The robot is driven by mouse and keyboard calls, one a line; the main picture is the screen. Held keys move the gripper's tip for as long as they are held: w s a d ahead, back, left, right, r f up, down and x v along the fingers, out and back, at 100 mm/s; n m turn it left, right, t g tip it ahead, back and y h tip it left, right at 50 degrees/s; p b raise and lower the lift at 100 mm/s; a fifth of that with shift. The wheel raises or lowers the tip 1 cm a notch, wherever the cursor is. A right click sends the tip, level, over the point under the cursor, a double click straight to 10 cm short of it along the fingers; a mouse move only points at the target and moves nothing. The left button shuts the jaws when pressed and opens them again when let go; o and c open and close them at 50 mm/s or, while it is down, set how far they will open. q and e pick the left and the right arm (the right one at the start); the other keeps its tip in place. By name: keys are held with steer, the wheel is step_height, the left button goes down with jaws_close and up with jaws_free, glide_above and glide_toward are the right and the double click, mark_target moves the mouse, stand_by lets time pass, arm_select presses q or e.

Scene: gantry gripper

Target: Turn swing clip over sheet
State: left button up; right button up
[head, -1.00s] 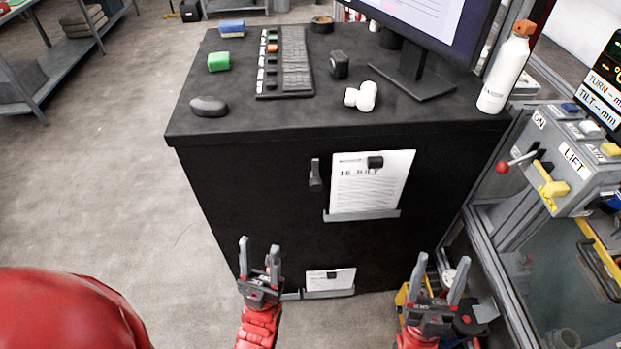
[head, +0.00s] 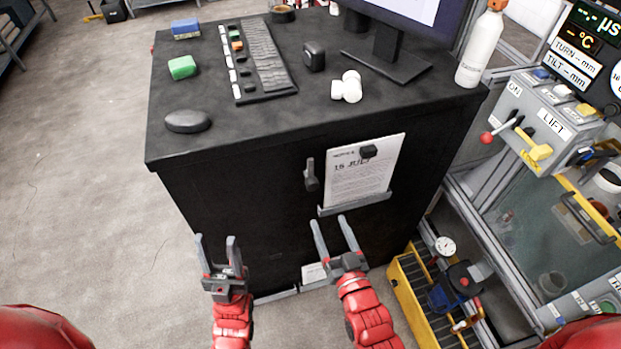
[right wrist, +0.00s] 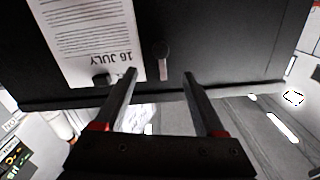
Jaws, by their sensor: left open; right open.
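The swing clip (head: 311,175) is a small dark grey lever on the front face of the black cabinet. It hangs upright, just left of the printed sheet (head: 358,180), and does not overlap it. The sheet stands in a grey ledge and has a black block near its top. In the right wrist view the clip (right wrist: 162,58) and sheet (right wrist: 90,35) appear upside down. My right gripper (head: 335,222) is open and empty, below the clip and sheet. My left gripper (head: 217,240) is open and empty, lower left of the clip.
The black cabinet top (head: 270,115) holds a keyboard, mouse, monitor and a white bottle (head: 482,48). A second, lower sheet (head: 313,272) is partly hidden by my right gripper. A grey lift control box (head: 550,125) and a yellow crate (head: 412,300) stand at the right.

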mark_target(314, 187)
steer(key=p+x, duration=0.4)
steer(key=x, duration=0.8)
steer(key=shift+w+a, duration=0.15)
steer(key=shift+w, duration=0.2)
steer(key=shift+w+a+f+p, duration=0.1)
steer(key=shift+w+a+p, duration=0.1)
steer(key=shift+w+p, duration=0.3)
steer(key=shift+w, duration=0.1)
jaws_close()
